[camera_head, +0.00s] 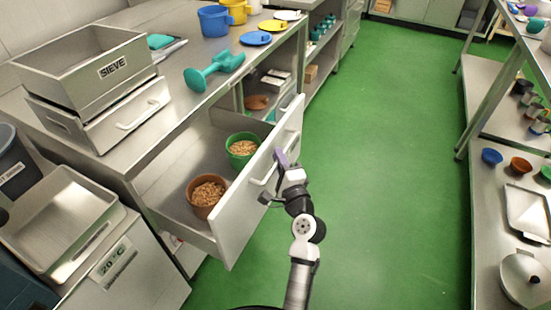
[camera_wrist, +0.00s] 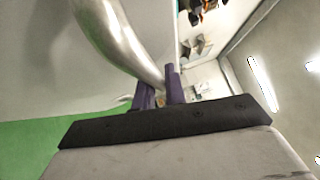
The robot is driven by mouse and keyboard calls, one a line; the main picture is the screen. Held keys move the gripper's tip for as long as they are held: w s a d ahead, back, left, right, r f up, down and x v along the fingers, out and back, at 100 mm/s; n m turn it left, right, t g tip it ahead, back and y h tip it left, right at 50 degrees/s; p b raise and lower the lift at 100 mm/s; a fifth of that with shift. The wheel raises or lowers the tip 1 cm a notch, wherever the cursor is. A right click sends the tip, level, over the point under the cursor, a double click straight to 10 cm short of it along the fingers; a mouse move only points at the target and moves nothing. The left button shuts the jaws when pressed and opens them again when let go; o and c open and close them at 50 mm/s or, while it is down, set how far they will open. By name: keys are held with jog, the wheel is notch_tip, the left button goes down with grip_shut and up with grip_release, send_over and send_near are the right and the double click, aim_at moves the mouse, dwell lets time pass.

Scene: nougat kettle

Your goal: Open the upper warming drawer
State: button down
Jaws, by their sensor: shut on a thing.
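The drawer (camera_head: 232,222) under the steel counter stands pulled well out over the floor. Inside it are a green pot (camera_head: 243,148) and a brown pot (camera_head: 206,194), both filled with pale nut-like pieces. Its bar handle (camera_head: 262,178) is on the outer front face and shows as a curved metal bar in the wrist view (camera_wrist: 118,38). My gripper (camera_head: 281,160) is at the handle, with its purple fingers (camera_wrist: 161,88) shut on the bar. The exact finger contact is partly hidden in both views.
The counter carries a steel box labelled SIEVE (camera_head: 92,62), a teal dumbbell-shaped tool (camera_head: 214,71) and a blue mug (camera_head: 214,22). A steel tray (camera_head: 62,222) stands at lower left. The green floor (camera_head: 385,170) is clear up to the right shelf bench (camera_head: 500,215).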

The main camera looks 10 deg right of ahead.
jog(key=c, duration=1.5)
grip_release()
jog(key=shift+o, duration=0.2)
jog(key=shift+s+f, duration=0.1)
jog(key=shift+s, duration=0.05)
